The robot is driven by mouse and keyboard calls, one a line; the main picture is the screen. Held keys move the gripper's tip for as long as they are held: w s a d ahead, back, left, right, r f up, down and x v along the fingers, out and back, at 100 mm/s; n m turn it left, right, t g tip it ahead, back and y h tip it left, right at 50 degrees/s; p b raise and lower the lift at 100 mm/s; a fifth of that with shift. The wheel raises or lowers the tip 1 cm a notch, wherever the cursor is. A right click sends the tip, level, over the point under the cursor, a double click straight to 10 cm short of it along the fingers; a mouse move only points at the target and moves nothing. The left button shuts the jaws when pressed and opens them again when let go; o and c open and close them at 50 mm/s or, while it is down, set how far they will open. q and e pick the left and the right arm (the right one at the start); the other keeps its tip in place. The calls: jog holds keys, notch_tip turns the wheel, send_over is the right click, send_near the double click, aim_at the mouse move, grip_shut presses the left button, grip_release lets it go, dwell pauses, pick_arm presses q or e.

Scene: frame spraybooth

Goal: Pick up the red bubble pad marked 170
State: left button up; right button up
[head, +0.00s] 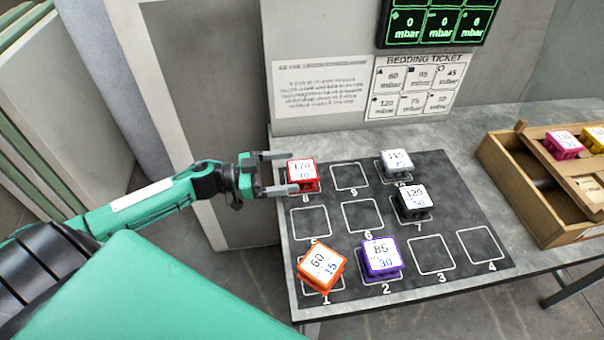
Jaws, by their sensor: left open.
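The red bubble pad marked 170 (303,174) sits on square 8 of the dark numbered mat (430,288), at its far left. My left gripper (283,172) reaches in from the left with its two fingers apart. The fingers point right, one toward the far side of the red pad and one toward its near side. The near finger overlaps the pad's left part in the picture; I cannot tell whether it touches. My right gripper is not in view.
On the mat are an orange pad (321,265), a purple pad (381,257), a black pad (411,203) and a grey pad (397,163). A wooden box (519,186) with more pads stands at right. A wall panel (317,88) rises behind. Squares 3, 4, 6 and 9 are bare.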

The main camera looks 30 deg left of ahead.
aim_at(302, 169)
pick_arm(q)
jog(key=x, duration=0.3)
jog(key=shift+w+d+r+p, duration=0.15)
jog(key=shift+d+p, duration=0.1)
jog(key=shift+p, duration=0.15)
jog(key=shift+w+d, duration=0.25)
jog(key=shift+d, duration=0.1)
jog(key=shift+c, duration=0.4)
jog(key=c, duration=1)
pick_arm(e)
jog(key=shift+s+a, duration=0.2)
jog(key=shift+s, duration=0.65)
